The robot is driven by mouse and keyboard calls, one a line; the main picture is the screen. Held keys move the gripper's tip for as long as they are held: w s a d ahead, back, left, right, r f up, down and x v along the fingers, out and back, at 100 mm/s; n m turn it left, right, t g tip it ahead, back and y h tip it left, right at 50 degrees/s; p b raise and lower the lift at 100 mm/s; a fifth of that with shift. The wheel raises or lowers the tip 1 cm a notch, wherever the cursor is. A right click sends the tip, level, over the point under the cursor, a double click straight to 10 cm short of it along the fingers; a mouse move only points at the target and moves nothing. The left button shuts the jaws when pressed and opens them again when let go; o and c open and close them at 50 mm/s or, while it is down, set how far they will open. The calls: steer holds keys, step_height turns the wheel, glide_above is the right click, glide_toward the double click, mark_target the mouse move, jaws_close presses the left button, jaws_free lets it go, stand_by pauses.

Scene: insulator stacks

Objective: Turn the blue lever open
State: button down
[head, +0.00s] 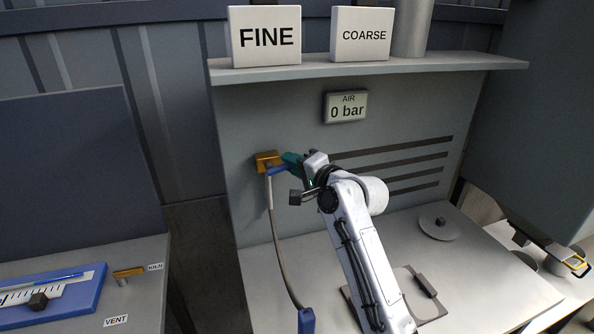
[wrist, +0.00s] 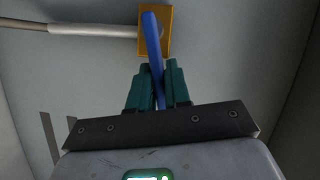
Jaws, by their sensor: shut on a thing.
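The blue lever (wrist: 151,38) sits on a brass valve body (wrist: 168,42) in the wrist view. In the head view the brass valve (head: 267,158) is fixed to the grey back panel, and the blue lever (head: 277,170) shows as a short piece by my gripper. My gripper (head: 289,160) has teal fingers; in the wrist view the gripper (wrist: 157,68) is shut on the lever's near end, with one finger on each side. The lever runs nearly in line with the fingers, slightly tilted. A grey hose (head: 275,240) hangs from the valve.
An air gauge (head: 346,107) reads 0 bar. FINE (head: 265,37) and COARSE (head: 361,34) boxes stand on the shelf (head: 450,62) above. A blue nozzle (head: 306,320) is at the hose's lower end. A blue tray (head: 85,293) lies on the left bench, beside a brass handle (head: 128,272).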

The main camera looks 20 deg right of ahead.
mark_target(285, 165)
steer(key=r+n+p, duration=0.1)
steer(key=a+r+n+h+p, duration=0.1)
steer(key=n+p, duration=0.1)
steer(key=shift+g, duration=0.4)
steer(key=n+p, duration=0.1)
steer(key=a+r+n+h+p, duration=0.1)
steer(key=shift+n+g, duration=0.4)
steer(key=n+h, duration=0.1)
steer(key=a+n+h+p, duration=0.1)
steer(key=shift+a+r+n, duration=0.2)
steer(key=shift+r+n, duration=0.1)
steer(key=shift+a+n+g+h, duration=0.3)
steer(key=shift+a+n+h, duration=0.6)
steer(key=shift+n+h, duration=0.3)
steer(key=c, duration=1.2)
jaws_free()
steer(key=shift+r, duration=0.15)
steer(key=shift+o, duration=0.2)
steer(key=b+v, duration=0.1)
steer(key=v, duration=0.9)
steer(key=shift+s, duration=0.4)
